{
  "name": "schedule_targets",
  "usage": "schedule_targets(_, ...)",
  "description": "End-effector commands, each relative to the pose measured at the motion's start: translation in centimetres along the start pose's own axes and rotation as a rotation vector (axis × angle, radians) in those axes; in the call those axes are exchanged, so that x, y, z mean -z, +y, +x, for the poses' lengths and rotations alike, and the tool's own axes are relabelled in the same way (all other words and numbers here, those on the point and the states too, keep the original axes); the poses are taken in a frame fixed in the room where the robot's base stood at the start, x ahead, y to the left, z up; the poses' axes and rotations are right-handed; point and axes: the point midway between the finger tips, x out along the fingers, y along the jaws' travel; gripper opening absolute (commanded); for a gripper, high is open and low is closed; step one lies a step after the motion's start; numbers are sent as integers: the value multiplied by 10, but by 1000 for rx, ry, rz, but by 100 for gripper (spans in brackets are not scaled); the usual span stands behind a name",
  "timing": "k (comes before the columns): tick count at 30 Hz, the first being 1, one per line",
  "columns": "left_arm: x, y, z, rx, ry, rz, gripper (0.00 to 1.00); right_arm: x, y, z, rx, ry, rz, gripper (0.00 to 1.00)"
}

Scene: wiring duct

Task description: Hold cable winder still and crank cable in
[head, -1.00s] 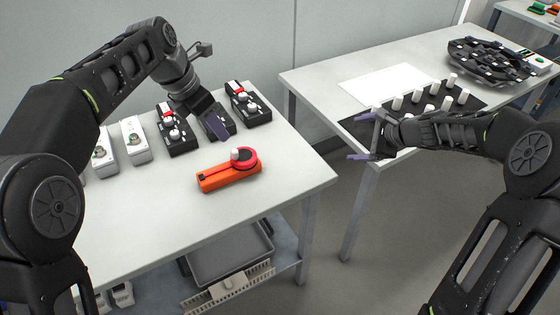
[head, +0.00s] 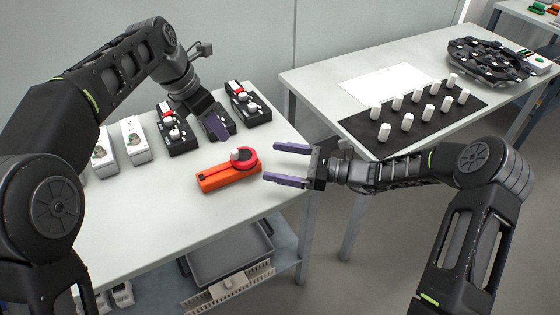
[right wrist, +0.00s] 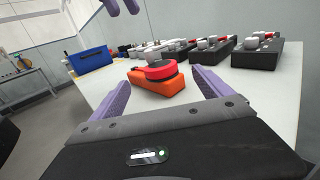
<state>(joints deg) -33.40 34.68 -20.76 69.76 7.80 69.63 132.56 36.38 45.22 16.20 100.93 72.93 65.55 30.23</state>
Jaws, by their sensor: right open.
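The cable winder (head: 230,175) lies on the left table, an orange body with a red round drum and a white crank knob (head: 236,154) on top. It also shows in the right wrist view (right wrist: 163,90), ahead between the fingers and apart from them. My right gripper (head: 280,163) is open and empty, just right of the winder, its fingers pointing at it. My left gripper (head: 217,126) is above the table behind the winder, fingers pointing down and not touching it. Its jaw gap is hidden from this angle.
Several black boxes with white knobs (head: 176,137) and white boxes (head: 135,144) line the back of the left table (head: 150,215). A blue box (right wrist: 92,60) shows in the right wrist view. The right table holds a black mat (head: 368,142) with several white pegs. The table front is clear.

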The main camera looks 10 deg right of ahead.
Motion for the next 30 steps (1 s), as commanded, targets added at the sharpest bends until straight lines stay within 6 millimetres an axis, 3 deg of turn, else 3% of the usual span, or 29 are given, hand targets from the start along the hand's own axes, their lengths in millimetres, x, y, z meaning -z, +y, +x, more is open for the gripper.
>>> schedule_targets(18,0,0,0,0,0,0,36,0,1,72,-2,1,-1,89)
schedule_targets(29,0,0,0,0,0,0,36,0,0,77,0,1,-1,89)
schedule_targets(30,0,0,0,0,0,0,36,0,0,77,0,2,-1,86)
